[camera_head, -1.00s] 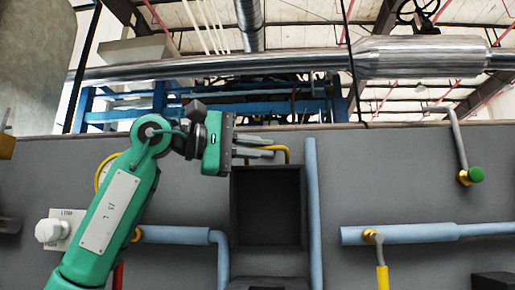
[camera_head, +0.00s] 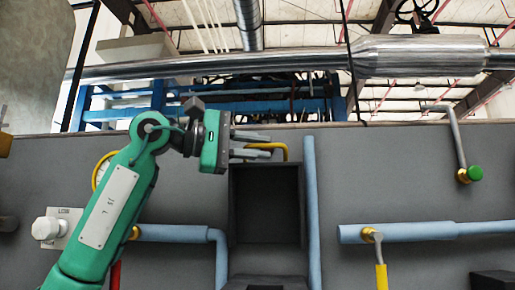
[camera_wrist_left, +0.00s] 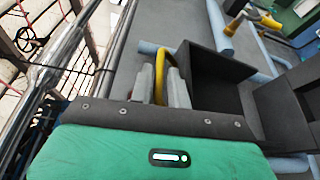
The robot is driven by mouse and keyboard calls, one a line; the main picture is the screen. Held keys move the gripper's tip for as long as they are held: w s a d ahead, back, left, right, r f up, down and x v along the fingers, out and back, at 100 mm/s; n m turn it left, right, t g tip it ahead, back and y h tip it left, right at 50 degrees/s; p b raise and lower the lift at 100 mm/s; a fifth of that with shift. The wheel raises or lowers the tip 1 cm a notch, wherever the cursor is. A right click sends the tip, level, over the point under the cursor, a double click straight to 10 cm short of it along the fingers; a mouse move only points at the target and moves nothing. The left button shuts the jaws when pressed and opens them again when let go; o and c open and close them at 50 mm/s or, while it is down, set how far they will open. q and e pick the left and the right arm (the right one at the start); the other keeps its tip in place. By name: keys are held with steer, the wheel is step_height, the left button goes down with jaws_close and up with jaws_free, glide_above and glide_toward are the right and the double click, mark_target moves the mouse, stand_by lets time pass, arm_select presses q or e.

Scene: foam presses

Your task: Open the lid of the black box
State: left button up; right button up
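The black box (camera_head: 299,206) is set in the grey wall, right of and below my left gripper (camera_head: 263,145). Its front is open and its dark inside shows; it also appears in the wrist view (camera_wrist_left: 215,82). A dark flat panel, seemingly the lid (camera_wrist_left: 284,106), extends from the box's lower side, with its edge at the bottom of the head view (camera_head: 268,283). A yellow handle-like bar (camera_head: 284,149) is above the box. My left gripper is open, its fingers apart with the yellow bar between or just beyond them; contact is unclear. My right gripper is not seen.
A blue vertical pipe (camera_head: 312,205) runs close to the box's right side. Another blue pipe (camera_head: 180,234) bends down on its left. A white knob (camera_head: 46,228), a green-capped valve (camera_head: 474,173) and a yellow-handled lever (camera_head: 381,275) stand out from the wall.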

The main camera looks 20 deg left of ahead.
arm_select(q)
steer(key=b+v, duration=0.5)
steer(key=v, duration=0.8)
steer(key=shift+a, duration=0.25)
steer(key=shift+s+f, duration=0.1)
